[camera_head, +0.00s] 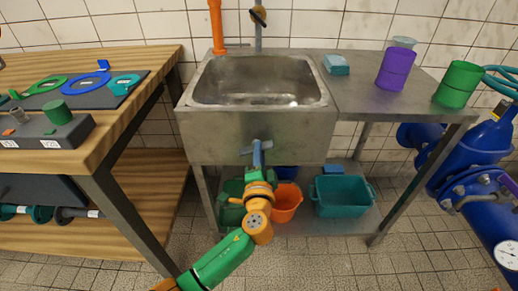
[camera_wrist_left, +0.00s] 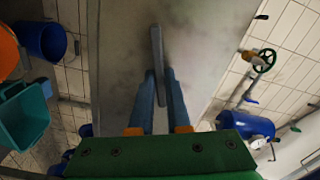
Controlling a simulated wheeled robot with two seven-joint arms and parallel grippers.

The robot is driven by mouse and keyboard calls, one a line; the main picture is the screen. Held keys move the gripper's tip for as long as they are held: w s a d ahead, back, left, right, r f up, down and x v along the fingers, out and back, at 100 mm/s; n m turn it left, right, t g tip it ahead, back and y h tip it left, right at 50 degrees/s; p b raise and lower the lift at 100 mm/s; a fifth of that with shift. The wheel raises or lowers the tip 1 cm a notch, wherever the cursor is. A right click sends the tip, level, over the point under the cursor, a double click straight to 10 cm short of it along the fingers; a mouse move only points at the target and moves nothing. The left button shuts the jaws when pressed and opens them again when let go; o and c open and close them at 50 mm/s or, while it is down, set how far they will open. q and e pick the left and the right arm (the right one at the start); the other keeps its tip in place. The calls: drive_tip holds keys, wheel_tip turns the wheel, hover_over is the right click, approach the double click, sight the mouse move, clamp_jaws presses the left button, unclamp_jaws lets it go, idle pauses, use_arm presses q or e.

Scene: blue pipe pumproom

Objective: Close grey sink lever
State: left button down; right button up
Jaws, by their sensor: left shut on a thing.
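The steel sink (camera_head: 205,125) stands in the middle of the head view, with its basin open at the top and a flat front. My left gripper (camera_head: 257,150) is in front of that front face, its arm reaching up from below. In the left wrist view, a narrow grey lever (camera_wrist_left: 156,45) stands out against the metal face. The two blue-grey fingers of my left gripper (camera_wrist_left: 160,76) are on either side of the lever, shut on it. In the head view the gripper hides most of the lever. My right gripper is not in view.
A wooden workbench (camera_head: 150,65) stands at the left. An orange bucket (camera_head: 287,203) and a teal crate (camera_head: 343,197) sit below the sink. Purple (camera_head: 395,70) and green (camera_head: 458,85) containers stand on the steel counter. Blue pipework (camera_head: 480,150) is at the right.

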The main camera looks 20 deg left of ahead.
use_arm(q)
drive_tip(key=shift+f+m+p, duration=0.25)
drive_tip(key=shift+m+p, duration=0.15)
drive_tip(key=shift+m, duration=1.1)
drive_tip(key=c, duration=0.9)
unclamp_jaws()
drive_tip(key=shift+s, duration=0.1)
drive_tip(key=v, duration=0.7)
drive_tip(key=shift+d+r, duration=0.1)
